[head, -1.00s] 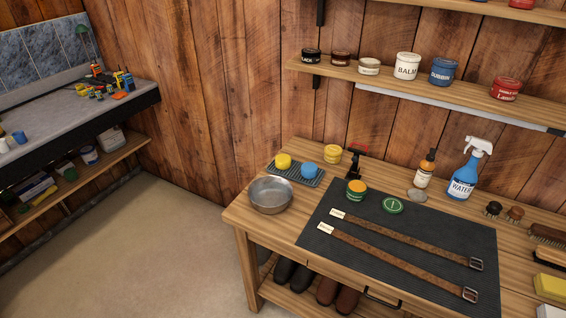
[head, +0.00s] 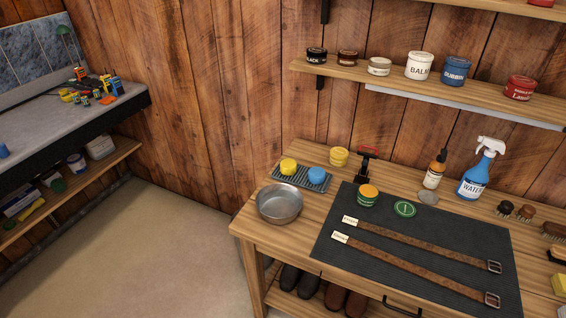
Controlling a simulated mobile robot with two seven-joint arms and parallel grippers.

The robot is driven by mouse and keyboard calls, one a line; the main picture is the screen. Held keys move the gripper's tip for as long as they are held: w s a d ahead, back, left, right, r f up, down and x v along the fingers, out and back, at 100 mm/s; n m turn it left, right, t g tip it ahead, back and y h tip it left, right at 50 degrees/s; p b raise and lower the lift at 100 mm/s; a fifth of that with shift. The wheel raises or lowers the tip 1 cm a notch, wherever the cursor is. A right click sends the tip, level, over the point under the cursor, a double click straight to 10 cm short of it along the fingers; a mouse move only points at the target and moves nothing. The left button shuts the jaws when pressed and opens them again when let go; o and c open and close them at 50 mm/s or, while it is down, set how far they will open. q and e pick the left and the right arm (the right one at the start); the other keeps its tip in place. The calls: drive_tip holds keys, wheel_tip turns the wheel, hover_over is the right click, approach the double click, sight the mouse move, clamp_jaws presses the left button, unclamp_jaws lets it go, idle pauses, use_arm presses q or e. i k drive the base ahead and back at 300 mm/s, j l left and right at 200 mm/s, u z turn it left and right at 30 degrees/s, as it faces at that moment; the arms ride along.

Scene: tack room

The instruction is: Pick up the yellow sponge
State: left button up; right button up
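A round yellow sponge (head: 288,166) sits on the left part of a dark ribbed tray (head: 302,181) at the back left of the wooden workbench (head: 262,230). A round blue sponge (head: 318,173) sits beside it on the same tray. A separate round yellow thing (head: 339,156), perhaps a stack of sponges, stands just right of the tray. A yellow block (head: 559,285) is partly cut off at the right edge. Neither of my grippers shows in the head view.
A metal bowl (head: 280,204) stands just in front of the tray. A dark mat (head: 413,258) holds two leather straps, an open green tin (head: 368,195) and a green lid (head: 405,209). A spray bottle (head: 475,172) and brushes stand to the right. Jars line the shelf above. Floor (head: 150,255) at left is clear.

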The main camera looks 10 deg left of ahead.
sight(288, 167)
drive_tip(key=i+j+z, duration=0.1)
drive_tip(key=j, duration=0.4)
drive_tip(key=i+j, duration=0.2)
drive_tip(key=j, duration=0.35)
drive_tip(key=i+j+z, duration=0.15)
drive_tip(key=j, duration=0.35)
drive_tip(key=i+j, duration=0.1)
drive_tip(key=j, duration=0.45)
drive_tip(key=i+j+z, duration=0.15)
drive_tip(key=j, duration=0.4)
drive_tip(key=i+j, duration=0.1)
drive_tip(key=j, duration=0.45)
drive_tip(key=z, duration=0.05)
